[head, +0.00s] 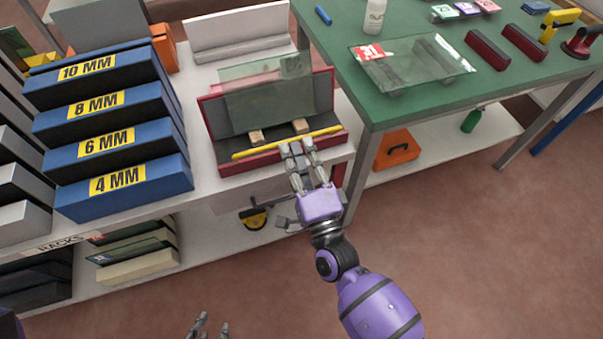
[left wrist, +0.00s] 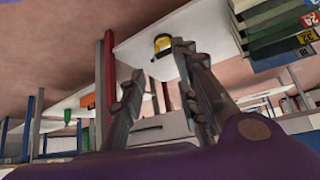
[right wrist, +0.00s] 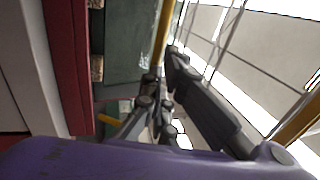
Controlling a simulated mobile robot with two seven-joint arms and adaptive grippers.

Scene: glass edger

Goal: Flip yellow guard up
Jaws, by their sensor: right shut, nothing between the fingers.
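The yellow guard (head: 287,143) is a long thin bar lying low along the front edge of a red-sided holder (head: 207,120). It also shows as an upright yellow strip in the right wrist view (right wrist: 164,30). My right gripper (head: 297,148) is at the guard's right half, its fingertips close to the bar; I cannot tell whether they touch it. It is shut and empty, and its fingers show in the right wrist view (right wrist: 162,70). My left gripper (head: 210,326) is low at the bottom edge, away from the guard. Its fingers are apart in the left wrist view (left wrist: 150,75).
A greenish glass pane (head: 262,98) stands in the holder behind two small wooden blocks. Blue racks (head: 125,187) labelled by thickness stand to the left. A green table (head: 345,95) with another glass pane (head: 415,62) stands to the right. The floor (head: 480,240) in front is clear.

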